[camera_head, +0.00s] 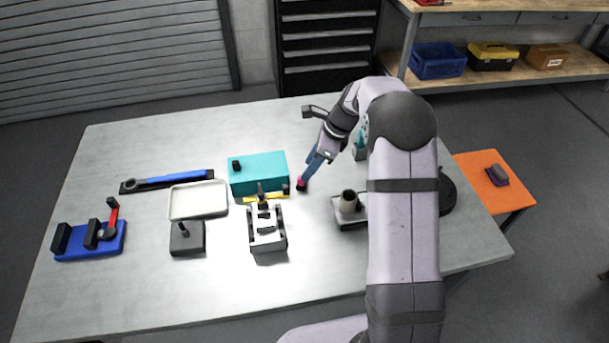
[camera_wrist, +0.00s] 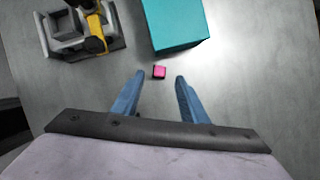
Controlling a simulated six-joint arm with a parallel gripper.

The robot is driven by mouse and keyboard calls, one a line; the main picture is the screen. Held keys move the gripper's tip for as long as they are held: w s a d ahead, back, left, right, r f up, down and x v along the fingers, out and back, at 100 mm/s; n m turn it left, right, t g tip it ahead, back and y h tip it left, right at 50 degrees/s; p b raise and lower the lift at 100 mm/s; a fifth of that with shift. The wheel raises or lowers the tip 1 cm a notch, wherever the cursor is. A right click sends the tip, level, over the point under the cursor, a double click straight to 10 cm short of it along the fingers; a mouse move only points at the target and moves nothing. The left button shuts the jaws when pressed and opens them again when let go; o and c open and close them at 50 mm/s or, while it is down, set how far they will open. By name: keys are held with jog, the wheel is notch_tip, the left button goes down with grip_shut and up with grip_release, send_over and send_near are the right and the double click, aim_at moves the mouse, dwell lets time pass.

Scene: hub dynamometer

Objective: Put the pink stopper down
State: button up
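The pink stopper (camera_head: 301,183) is a small block with a dark part, by the front right corner of the teal box on the grey table. In the wrist view the pink stopper (camera_wrist: 159,72) appears between my fingertips, with a gap on each side. My gripper (camera_head: 305,177) points down at it with blue fingers. In the wrist view my gripper (camera_wrist: 160,78) is open, fingers apart and not touching the stopper. The stopper seems to rest on the table; its underside is hidden.
The teal box (camera_head: 258,172) stands close beside the stopper. A grey fixture (camera_head: 267,238) with a yellow piece (camera_head: 262,197) is front left of it. A light tray (camera_head: 198,200), a blue-handled wrench (camera_head: 168,181) and a blue stand (camera_head: 90,241) lie further left. A cylinder fixture (camera_head: 348,208) is right.

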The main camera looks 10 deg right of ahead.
jog(key=w+v, duration=0.1)
jog(key=v, duration=0.4)
jog(key=s+a+n+g+h, duration=0.1)
jog(key=s+n+h, duration=0.1)
jog(key=s+n, duration=0.8)
jog(key=s, duration=0.4)
jog(key=shift+a+b, duration=0.4)
jog(key=s+f+n, duration=0.1)
jog(key=s+n, duration=0.3)
jog(key=s, duration=0.1)
jog(key=s+f+n+h, duration=0.1)
jog(key=s+n, duration=0.3)
jog(key=s, duration=0.2)
jog(key=s+f+n+h, duration=0.1)
jog(key=s+n, duration=0.3)
jog(key=s, duration=0.1)
jog(key=shift+s+d+f+n+g, duration=0.1)
jog(key=shift+s+d+n+g, duration=0.05)
jog(key=shift+d+n+g, duration=0.2)
jog(key=shift+a, duration=0.1)
